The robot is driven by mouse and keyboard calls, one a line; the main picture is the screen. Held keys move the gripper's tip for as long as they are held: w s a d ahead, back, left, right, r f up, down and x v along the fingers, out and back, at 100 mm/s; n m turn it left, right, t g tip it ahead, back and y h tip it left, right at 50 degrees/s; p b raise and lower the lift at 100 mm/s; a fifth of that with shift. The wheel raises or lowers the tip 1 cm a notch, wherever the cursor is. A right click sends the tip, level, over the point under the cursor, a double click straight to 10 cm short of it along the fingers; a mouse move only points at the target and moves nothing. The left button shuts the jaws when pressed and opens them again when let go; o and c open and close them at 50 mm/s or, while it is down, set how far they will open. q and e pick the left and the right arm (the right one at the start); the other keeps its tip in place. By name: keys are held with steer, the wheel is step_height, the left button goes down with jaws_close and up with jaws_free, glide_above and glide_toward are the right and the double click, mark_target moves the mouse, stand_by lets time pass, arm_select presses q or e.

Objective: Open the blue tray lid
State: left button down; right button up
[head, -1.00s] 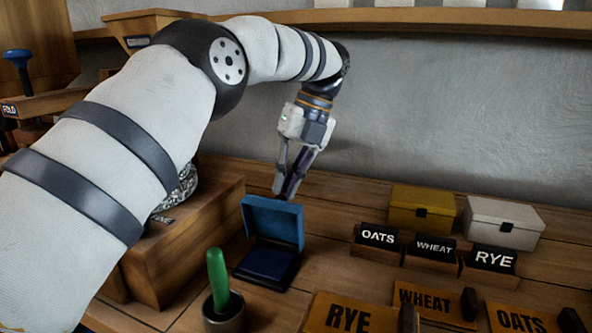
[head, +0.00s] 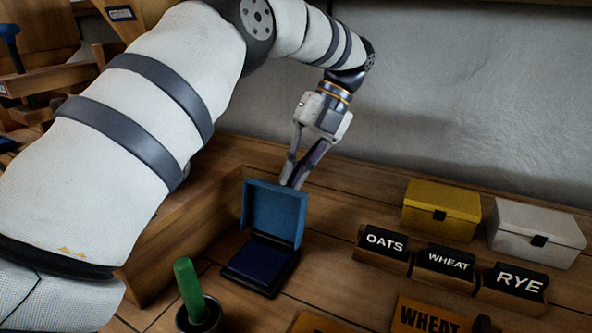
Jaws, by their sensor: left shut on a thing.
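The blue tray (head: 258,266) sits on the wooden bench in the head view, a dark base with a blue inside. Its blue lid (head: 275,212) stands raised, roughly upright, at the tray's back edge, and the inside of the tray shows. My left gripper (head: 293,184) reaches down from above and behind the lid and is shut at its top edge. The fingertips are partly hidden behind the lid. My right gripper is not in view.
A green-handled tool (head: 188,287) stands in a round holder in front of the tray. Signs for oats (head: 383,243), wheat (head: 444,264) and rye (head: 517,285) stand to the right. A yellow box (head: 441,208) and a white box (head: 537,232) are behind them. A wooden block (head: 190,228) is left.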

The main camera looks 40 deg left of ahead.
mark_target(291, 190)
arm_select(q)
steer(key=shift+g, duration=0.6)
steer(key=f, duration=0.2)
steer(key=s+f, duration=0.1)
steer(key=f, duration=0.1)
steer(key=shift+d, duration=0.4)
steer(key=c, duration=1.5)
jaws_free()
steer(key=shift+s+d, duration=0.1)
steer(key=shift+d, duration=0.05)
steer(key=shift+o, duration=0.5)
steer(key=shift+s+a+r, duration=0.1)
steer(key=shift+s+a, duration=0.05)
steer(key=shift+a, duration=0.1)
steer(key=shift+a+r, duration=0.1)
steer(key=shift+a, duration=0.1)
steer(key=shift+c, duration=0.3)
steer(key=shift+d+r, duration=0.2)
steer(key=shift+r, duration=0.35)
steer(key=shift+w+r, duration=0.2)
